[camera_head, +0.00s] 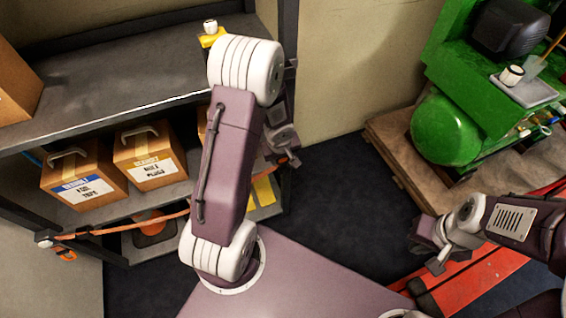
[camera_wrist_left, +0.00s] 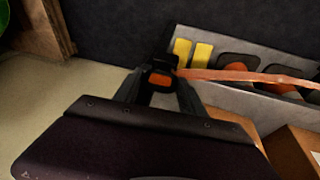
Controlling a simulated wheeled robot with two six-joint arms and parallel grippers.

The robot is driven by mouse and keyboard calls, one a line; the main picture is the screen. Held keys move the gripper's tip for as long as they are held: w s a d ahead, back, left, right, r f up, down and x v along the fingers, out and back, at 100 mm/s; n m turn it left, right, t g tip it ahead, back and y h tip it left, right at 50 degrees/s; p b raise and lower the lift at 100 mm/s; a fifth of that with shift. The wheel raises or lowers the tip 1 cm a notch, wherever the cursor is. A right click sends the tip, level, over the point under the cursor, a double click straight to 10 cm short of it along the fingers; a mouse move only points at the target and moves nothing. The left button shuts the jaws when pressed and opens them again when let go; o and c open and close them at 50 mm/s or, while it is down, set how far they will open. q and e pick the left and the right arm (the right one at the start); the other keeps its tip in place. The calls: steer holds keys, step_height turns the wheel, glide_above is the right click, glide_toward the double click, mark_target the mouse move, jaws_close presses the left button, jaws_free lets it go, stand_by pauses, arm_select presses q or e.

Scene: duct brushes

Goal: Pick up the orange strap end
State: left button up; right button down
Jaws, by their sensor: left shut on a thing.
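The orange strap (camera_head: 115,229) runs across the front of the lower shelf, from a buckle (camera_head: 64,252) at the left post, and passes behind my left arm. Its free end, with a dark and orange buckle (camera_wrist_left: 160,79), sits between the fingers of my left gripper (camera_wrist_left: 160,92) in the left wrist view. My left gripper (camera_head: 287,158) is shut on this end near the shelf's right post, and the strap (camera_wrist_left: 240,76) stretches away from it. My arm hides part of the strap in the head view. My right gripper (camera_head: 428,254) appears open and empty at the right.
Labelled cardboard boxes (camera_head: 85,178) stand on the lower shelf, with an orange and dark item (camera_head: 154,230) below. A yellow item with a white top (camera_head: 211,30) is on the upper shelf. A green compressor (camera_head: 447,128) sits on a wooden pallet (camera_head: 390,150). Dark floor (camera_head: 335,200) lies clear between.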

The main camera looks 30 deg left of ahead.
arm_select(q)
steer(key=shift+r, duration=0.1)
step_height(320, 180, up, 5)
steer(key=p, duration=0.5)
steer(key=shift+r, duration=0.1)
steer(key=s+d+r+b, duration=0.1)
steer(key=s+d+r, duration=0.1)
steer(key=d, duration=0.3)
steer(key=s+d+r+b, duration=0.1)
steer(key=s+d+r, duration=0.1)
steer(key=d, duration=0.3)
steer(key=shift+s+d+r, duration=0.15)
steer(key=shift+d+r, duration=0.25)
steer(key=shift+r, duration=0.4)
